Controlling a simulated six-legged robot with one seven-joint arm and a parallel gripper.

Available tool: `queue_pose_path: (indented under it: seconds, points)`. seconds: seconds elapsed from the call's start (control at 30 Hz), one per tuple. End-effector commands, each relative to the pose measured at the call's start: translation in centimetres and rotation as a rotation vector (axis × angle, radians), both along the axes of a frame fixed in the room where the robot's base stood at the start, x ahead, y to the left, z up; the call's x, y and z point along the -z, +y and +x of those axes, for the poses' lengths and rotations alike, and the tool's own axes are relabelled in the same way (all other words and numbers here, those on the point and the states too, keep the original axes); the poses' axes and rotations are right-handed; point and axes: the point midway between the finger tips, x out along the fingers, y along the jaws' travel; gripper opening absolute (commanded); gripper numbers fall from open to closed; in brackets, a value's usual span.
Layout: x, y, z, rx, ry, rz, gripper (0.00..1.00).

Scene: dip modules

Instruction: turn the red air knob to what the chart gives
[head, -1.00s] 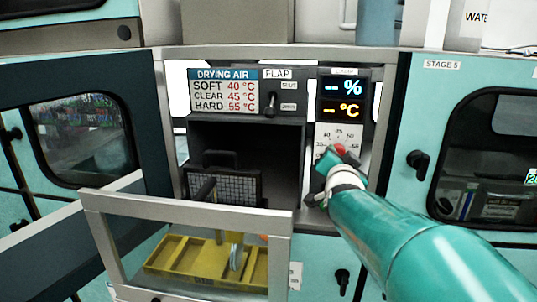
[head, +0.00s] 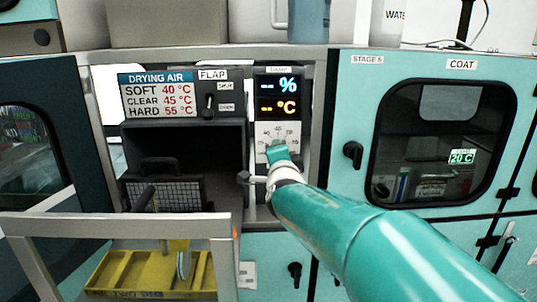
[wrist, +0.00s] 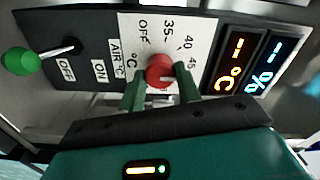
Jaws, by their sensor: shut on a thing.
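The red air knob (wrist: 160,70) sits on a white dial plate (wrist: 150,25) marked OFF, 35, 40, 45 in the wrist view. My gripper (wrist: 161,88) is shut on the knob, one green finger on each side. I cannot tell where the knob points. In the head view my gripper (head: 279,153) hides the knob below the dial scale (head: 277,131). The drying air chart (head: 159,95) reads soft 40 °C, clear 45 °C, hard 55 °C. The display (head: 279,96) above the dial shows dashes before % and °C.
A flap lever (head: 209,106) stands left of the display. A green-tipped switch (wrist: 22,61) marked ON and OFF is beside the dial. An open framed door (head: 120,228) stands before a yellow tray (head: 130,275). The coat cabinet (head: 450,140) is at right.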

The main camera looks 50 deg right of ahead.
Motion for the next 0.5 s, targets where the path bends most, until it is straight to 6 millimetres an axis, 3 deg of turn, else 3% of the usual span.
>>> queue_pose_path:
  seconds: [0.47,0.5]
  points:
    - [0.03,0.07,0.13,-0.003,-0.01,0.011,0.11]
    - [0.03,0.07,0.13,-0.003,-0.01,0.011,0.37]
